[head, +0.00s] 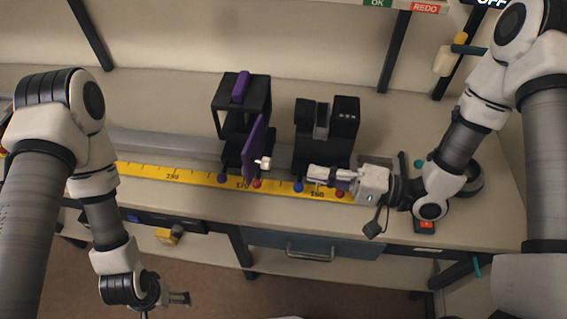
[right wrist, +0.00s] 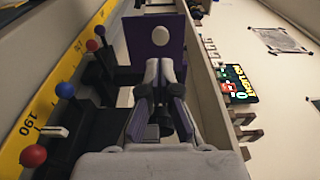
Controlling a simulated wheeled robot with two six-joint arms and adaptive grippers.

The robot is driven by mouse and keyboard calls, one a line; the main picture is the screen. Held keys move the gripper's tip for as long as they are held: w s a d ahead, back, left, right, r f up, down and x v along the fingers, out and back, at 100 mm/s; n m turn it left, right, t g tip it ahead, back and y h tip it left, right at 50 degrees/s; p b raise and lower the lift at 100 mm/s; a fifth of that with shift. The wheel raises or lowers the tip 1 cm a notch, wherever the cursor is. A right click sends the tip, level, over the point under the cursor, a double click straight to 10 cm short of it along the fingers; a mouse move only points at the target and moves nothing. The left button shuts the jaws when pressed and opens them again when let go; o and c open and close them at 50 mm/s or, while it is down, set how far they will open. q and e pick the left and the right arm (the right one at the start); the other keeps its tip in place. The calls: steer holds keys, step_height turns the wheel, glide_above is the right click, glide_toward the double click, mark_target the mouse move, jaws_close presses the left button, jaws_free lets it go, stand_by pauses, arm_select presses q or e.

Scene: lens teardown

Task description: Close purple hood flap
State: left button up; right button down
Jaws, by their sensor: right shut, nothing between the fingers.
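The purple hood flap (head: 253,143) stands swung out from the front of a black hood frame (head: 225,123), seen nearly edge-on. A white knob (head: 262,163) sits on its right face. In the right wrist view the flap (right wrist: 139,43) is ahead of the fingers, with its knob (right wrist: 161,36) just beyond the tips. My right gripper (head: 311,175) is shut and empty, to the right of the flap and apart from it; its closed fingers also show in the right wrist view (right wrist: 160,68). My left gripper (head: 184,298) hangs low at the front left; its fingers are unclear.
A second black device (head: 345,125) stands right of the hood, behind my right gripper. A yellow ruler strip (head: 190,176) runs along the bench, with red and blue ball knobs (head: 298,187) near it. The bench's left part is mostly clear.

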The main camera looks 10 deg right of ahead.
mark_target(270, 164)
steer(key=p+x, duration=0.1)
steer(key=x, duration=0.5)
steer(key=shift+a+r+p, duration=0.1)
steer(key=shift+a+p, duration=0.25)
steer(key=shift+a, duration=0.1)
steer(key=shift+w+a, duration=0.2)
steer(key=shift+a, duration=0.05)
